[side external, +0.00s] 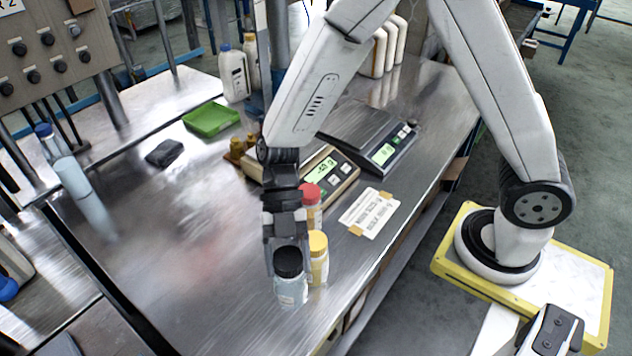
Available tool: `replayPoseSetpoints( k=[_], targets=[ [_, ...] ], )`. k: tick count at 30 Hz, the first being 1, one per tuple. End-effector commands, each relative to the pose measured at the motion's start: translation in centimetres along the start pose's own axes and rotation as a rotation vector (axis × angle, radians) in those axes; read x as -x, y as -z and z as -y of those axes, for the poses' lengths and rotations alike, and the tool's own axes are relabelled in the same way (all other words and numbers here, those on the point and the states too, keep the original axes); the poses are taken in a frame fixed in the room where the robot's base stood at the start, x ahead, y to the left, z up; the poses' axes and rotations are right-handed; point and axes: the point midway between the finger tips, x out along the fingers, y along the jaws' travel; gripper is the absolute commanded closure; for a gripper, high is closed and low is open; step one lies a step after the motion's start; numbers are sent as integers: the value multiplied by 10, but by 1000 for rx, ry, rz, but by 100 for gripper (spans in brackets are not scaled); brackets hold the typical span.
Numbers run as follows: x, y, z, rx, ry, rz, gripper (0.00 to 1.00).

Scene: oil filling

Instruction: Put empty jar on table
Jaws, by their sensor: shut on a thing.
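A clear, pale jar with a black lid (290,288) is at the front of the metal table (180,250). My gripper (287,246) points down and is shut on this jar at its lid. I cannot tell whether the jar's base touches the table. A jar with a yellow lid (318,262) and yellowish contents stands close to its right. A jar with a red lid (311,208) stands just behind, partly hidden by my gripper.
Two scales (333,175) (385,150) stand behind the jars. A taped paper label (370,213) lies to the right. A green tray (211,119) and a dark block (164,153) lie at the back left. White bottles (234,75) stand at the back. The table's left-middle is clear.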

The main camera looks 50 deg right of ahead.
Motion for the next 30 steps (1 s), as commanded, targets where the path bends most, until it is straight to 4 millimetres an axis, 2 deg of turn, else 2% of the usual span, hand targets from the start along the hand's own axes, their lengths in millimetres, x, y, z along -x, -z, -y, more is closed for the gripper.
replayPoseSetpoints(
  k=[18, 30],
  targets=[
    [-34, -34, 1, -3, 1, -2, 100],
    [-42, -42, 0, -1, -1, 0, 100]
  ],
)
